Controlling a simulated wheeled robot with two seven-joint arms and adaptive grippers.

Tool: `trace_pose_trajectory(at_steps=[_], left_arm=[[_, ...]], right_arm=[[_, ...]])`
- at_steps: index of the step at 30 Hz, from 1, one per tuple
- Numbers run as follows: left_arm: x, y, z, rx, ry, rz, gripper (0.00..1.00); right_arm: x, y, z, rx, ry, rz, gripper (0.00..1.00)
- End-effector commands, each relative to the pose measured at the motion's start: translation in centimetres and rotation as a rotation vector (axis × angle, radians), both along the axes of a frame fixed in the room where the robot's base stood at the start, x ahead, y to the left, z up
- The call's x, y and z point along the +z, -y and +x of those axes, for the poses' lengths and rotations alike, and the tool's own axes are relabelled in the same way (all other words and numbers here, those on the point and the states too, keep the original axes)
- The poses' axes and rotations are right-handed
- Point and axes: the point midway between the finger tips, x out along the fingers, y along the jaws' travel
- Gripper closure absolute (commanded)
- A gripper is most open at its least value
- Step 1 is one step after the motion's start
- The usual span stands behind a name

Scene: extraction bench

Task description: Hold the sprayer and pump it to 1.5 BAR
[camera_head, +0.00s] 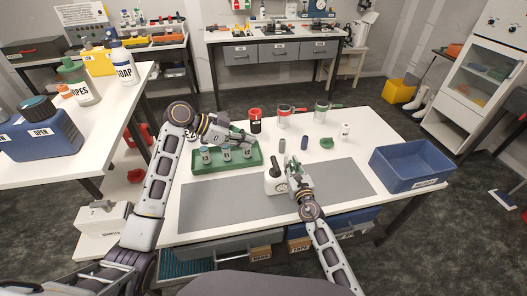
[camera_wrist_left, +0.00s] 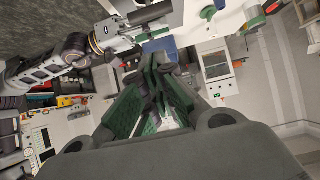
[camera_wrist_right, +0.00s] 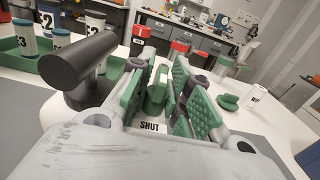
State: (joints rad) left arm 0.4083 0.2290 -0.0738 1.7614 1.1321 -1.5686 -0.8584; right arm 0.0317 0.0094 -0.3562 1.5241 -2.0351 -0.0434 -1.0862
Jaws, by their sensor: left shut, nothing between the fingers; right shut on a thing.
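The white sprayer (camera_head: 272,184) with a dark top stands on the front of the white table, on the grey mat. In the right wrist view its black T-shaped pump handle (camera_wrist_right: 80,65) stands up at the left, beside my fingers. My right gripper (camera_head: 293,166) is at the sprayer's right side. In its wrist view the green-padded fingers (camera_wrist_right: 172,98) are closed on a green part of the sprayer, above a label reading SHUT (camera_wrist_right: 150,127). My left gripper (camera_head: 247,137) is shut and empty above the green tray, behind and left of the sprayer. No pressure reading is legible.
The green tray (camera_head: 206,167) holds several labelled jars. Red and green containers (camera_head: 255,121) and small bottles stand behind the sprayer. A blue bin (camera_head: 410,170) sits at the table's right end. The grey mat (camera_head: 225,205) is clear left of the sprayer.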

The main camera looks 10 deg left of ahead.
Motion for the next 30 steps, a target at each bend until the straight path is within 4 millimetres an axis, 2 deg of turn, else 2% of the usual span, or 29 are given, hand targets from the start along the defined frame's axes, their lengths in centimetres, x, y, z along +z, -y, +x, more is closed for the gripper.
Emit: trace_pose_trajectory(at_steps=[11,27,30], left_arm=[[-1.6,2.4,0.7,-0.001,-0.003,-0.003,1.00],[-5.6,8.1,2.6,-0.001,-0.002,-0.002,1.00],[-7.0,8.2,2.6,0.000,-0.005,-0.002,1.00]], right_arm=[[0.0,0.0,0.0,0.000,0.000,0.000,1.00],[0.0,0.0,0.0,0.000,0.000,0.000,1.00],[0.0,0.0,0.0,0.000,0.000,0.000,1.00]])
